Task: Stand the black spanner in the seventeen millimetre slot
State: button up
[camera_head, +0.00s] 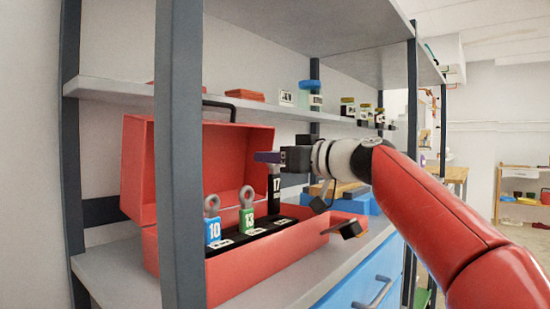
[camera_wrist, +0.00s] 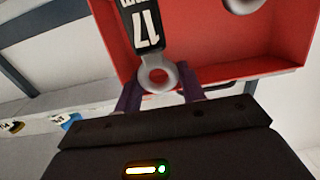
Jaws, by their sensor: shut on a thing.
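My gripper (camera_head: 268,157) is shut on the black spanner (camera_head: 274,188). Its purple fingers (camera_wrist: 160,88) close on either side of the grey ring end in the wrist view. The black spanner (camera_wrist: 143,24) bears a white 17 and hangs about upright below my gripper. Its lower end meets the black slotted rack (camera_head: 262,233) in the picture, right of the others. I cannot tell whether it is inside a slot. A blue spanner marked 10 (camera_head: 213,232) and a green spanner marked 13 (camera_head: 247,220) stand upright in the rack.
The rack lies inside an open red toolbox (camera_head: 262,269), its lid raised behind. A grey shelf post (camera_head: 180,150) stands in front of the toolbox. A shelf above (camera_head: 115,88) carries jars and small red things. Blue boxes (camera_head: 350,203) stand right of the toolbox.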

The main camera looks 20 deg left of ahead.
aim_at(277, 184)
jog(key=shift+f+b, duration=2.8)
jog(key=shift+b, duration=0.25)
jog(key=o, duration=1.2)
jog(key=b+v, duration=0.2)
jog(key=v, duration=0.6)
